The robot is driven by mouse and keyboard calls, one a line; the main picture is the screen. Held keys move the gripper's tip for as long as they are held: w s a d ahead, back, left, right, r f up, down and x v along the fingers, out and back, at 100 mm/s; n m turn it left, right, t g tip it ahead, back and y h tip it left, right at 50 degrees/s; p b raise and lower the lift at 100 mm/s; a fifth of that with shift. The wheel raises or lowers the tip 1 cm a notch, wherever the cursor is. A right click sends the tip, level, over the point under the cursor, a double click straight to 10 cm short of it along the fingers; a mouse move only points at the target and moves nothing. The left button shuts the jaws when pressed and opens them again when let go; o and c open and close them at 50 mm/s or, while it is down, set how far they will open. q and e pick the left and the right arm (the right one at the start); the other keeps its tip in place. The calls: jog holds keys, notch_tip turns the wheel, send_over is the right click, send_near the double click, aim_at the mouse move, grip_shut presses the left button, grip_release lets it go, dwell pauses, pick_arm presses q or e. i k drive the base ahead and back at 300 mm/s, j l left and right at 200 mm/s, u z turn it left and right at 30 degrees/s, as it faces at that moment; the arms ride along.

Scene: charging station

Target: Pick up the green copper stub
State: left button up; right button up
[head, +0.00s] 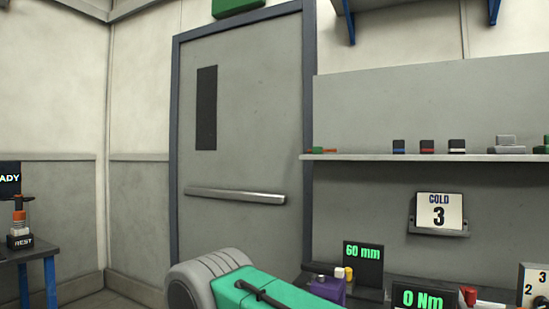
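A small low item with green and orange-red parts (320,150) lies at the left end of the wall shelf (400,157). It may be the green copper stub, but it is too small to tell. Neither of my grippers shows in the head view, so what they hold cannot be seen.
A dark table (40,250) stands left. A grey door (240,130) is closed.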

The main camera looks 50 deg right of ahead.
aim_at(315, 150)
jog(key=i+z, duration=0.4)
jog(key=i+j+z, duration=0.25)
jog(key=z, duration=0.15)
jog(key=i+j+z, duration=0.3)
jog(key=z, duration=0.15)
jog(key=i, duration=0.1)
